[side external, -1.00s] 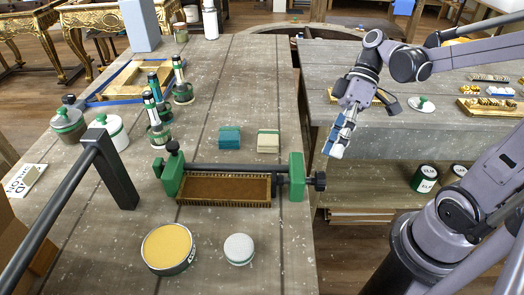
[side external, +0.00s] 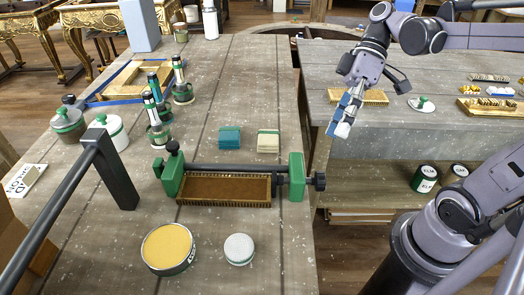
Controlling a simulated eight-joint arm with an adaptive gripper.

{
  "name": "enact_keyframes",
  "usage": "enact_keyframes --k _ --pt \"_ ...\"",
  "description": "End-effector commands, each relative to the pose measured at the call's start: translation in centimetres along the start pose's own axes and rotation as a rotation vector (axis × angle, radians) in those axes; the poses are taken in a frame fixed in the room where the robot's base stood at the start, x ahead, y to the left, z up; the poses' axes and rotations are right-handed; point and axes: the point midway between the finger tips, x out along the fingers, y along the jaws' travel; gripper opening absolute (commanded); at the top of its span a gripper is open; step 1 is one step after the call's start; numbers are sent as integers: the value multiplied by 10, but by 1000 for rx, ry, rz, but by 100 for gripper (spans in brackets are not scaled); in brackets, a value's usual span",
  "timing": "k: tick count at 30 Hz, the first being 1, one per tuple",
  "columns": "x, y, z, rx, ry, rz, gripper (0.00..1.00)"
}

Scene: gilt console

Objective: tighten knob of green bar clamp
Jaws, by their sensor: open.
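The green bar clamp (side external: 296,176) lies across the workbench, with a dark bar between two green jaws. The clamp's black knob (side external: 319,181) sticks out at the right, past the bench edge. My gripper (side external: 340,130) is above and slightly right of the knob, apart from it, pointing down. It is open and empty; its blue and pale fingertips overlap in this view, so the gap between them is hard to see.
A yellow tin (side external: 168,249) and a white-lidded jar (side external: 239,249) stand in front.

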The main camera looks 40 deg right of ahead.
Motion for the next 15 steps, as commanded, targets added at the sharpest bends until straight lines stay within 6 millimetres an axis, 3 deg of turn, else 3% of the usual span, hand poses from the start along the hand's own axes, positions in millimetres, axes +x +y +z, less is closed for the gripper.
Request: enact_keyframes --k 15 --pt "6 -13 25 -174 2 415 61"
